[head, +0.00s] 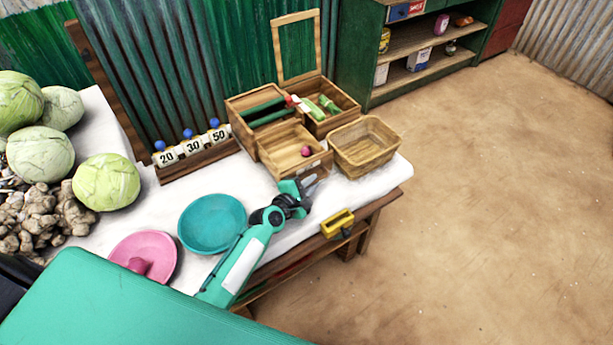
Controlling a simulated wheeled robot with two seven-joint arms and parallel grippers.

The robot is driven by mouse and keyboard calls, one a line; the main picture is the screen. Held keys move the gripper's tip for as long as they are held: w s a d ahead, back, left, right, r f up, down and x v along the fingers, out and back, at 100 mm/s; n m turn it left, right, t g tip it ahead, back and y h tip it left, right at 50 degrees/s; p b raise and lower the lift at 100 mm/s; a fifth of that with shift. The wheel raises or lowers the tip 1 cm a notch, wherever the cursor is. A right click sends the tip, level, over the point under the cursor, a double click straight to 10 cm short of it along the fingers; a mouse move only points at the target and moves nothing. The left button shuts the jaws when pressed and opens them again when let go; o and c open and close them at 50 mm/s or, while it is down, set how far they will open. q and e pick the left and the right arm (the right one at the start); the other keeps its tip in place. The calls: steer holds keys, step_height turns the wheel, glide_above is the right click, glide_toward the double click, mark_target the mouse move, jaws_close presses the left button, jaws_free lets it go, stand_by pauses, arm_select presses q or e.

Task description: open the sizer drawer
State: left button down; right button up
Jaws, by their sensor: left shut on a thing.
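The sizer is a light wooden box (240,127) with an upright open frame behind it. Its drawer (275,160) stands out at the front, towards me, with its inside showing. A small pink-red round thing (306,151) is in the drawer near its front right. My left gripper (311,182) is at the drawer's front face, shut on what appears to be its handle. The handle itself is hidden by the fingers. My right gripper is not in view.
A woven basket (365,147) stands close on the right. A teal dish (211,222) and a pink dish (145,250) lie left of my arm. Numbered weights (193,147) stand in a rack behind. A yellow holder (337,223) is at the table edge. Cabbages (105,181) lie left.

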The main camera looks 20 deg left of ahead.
arm_select(q)
steer(key=shift+s+d, duration=0.4)
steer(key=shift+d, duration=0.05)
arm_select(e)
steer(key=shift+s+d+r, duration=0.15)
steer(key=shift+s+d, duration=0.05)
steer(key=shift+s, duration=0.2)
arm_select(q)
steer(key=c, duration=1.5)
jaws_free()
steer(key=shift+o, duration=0.2)
steer(key=b+v, duration=0.1)
steer(key=v, duration=1.2)
steer(key=shift+a, duration=0.1)
steer(key=shift+s+a+r, duration=0.1)
steer(key=shift+s, duration=0.25)
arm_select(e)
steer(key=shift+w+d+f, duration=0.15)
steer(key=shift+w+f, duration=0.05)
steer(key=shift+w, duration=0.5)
